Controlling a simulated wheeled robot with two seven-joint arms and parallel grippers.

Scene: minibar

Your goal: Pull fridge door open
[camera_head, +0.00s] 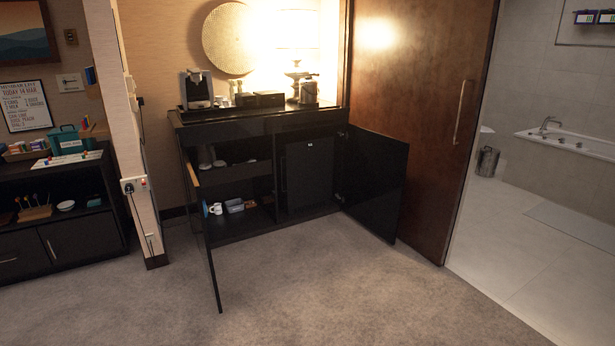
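The small dark fridge (308,172) sits in the right compartment of the black minibar cabinet (232,228). Its black front has a small light mark near the top and appears shut. A darker vertical strip runs along its left edge; I cannot tell whether this is a handle. The cabinet's right door (375,190) stands swung open to the right of the fridge. The cabinet's left door (207,260) is swung open toward the front. Neither of my grippers shows in this view.
Cups and small items (235,205) stand on the shelves left of the fridge. A coffee machine (197,88) and a lit lamp (297,50) are on top. A wall post (138,150) stands left, a wooden door (420,110) right. The carpet (310,280) in front is clear.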

